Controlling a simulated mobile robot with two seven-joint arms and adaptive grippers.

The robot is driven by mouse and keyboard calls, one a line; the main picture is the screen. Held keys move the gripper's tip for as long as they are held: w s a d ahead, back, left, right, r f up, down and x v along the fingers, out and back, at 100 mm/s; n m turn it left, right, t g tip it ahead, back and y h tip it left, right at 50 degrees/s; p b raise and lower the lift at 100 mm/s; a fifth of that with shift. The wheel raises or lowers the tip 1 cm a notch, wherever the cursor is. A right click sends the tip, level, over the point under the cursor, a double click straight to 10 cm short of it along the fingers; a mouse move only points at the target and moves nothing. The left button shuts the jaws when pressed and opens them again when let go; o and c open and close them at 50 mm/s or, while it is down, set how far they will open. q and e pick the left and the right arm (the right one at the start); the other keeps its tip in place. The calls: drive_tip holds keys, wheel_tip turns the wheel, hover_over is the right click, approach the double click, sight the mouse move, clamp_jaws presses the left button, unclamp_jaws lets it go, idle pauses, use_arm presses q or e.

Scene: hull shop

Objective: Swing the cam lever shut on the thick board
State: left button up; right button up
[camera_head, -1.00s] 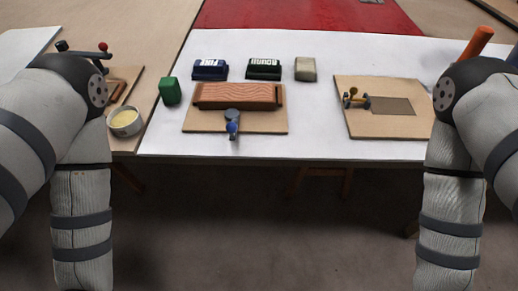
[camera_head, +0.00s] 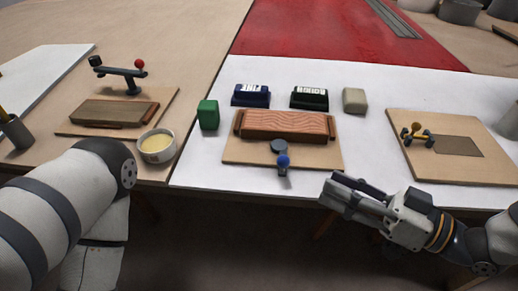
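A thick reddish-brown board (camera_head: 290,123) with wavy grain lies along the back of a tan base plate (camera_head: 240,153) on the white table. At its front edge sits a cam lever with a grey round cam (camera_head: 279,146) and a blue knob (camera_head: 283,160). The lever points toward the table's front, away from the board. Whether the cam touches the board is unclear. My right gripper (camera_head: 330,188) is at the table's front edge, right of and in front of the blue knob, apart from it. Its finger gap is not clear from this angle. My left gripper is out of view.
Behind stand blue (camera_head: 251,95), black (camera_head: 310,98) and beige (camera_head: 355,100) blocks. A green block (camera_head: 208,114) and a bowl (camera_head: 157,146) are left. A red-knobbed lever (camera_head: 121,72) stands by another board (camera_head: 112,112); a yellow-knobbed one (camera_head: 416,132) stands right.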

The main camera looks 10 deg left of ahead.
sight(283, 162)
drive_tip(key=x, duration=1.1)
drive_tip(key=shift+w+a, duration=0.1)
drive_tip(key=shift+a, duration=0.1)
clamp_jaws()
